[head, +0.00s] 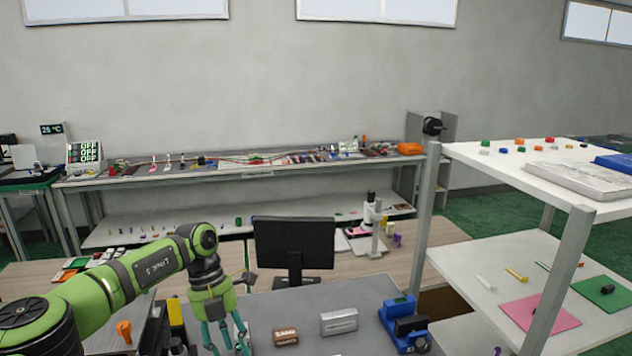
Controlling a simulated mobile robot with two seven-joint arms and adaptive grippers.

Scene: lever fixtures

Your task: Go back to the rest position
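My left arm, green and dark grey, comes in from the left. Its gripper (227,342) hangs downward with teal fingers apart, above the near left part of the grey table (300,301). Nothing shows between the fingers, though their tips are close to the frame's bottom edge. My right arm and gripper are not in view. A blue fixture with a black block (405,325) stands at the table's right. A grey metal box (338,321) and a small brown labelled block (285,337) sit between it and my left gripper, apart from the fingers.
A black monitor (294,243) stands behind the table. A white shelf unit (478,155) with a grey post rises at right. A yellow-and-black item (175,314) and an orange knob (124,330) are left of my gripper. A long cluttered bench (230,172) lines the wall.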

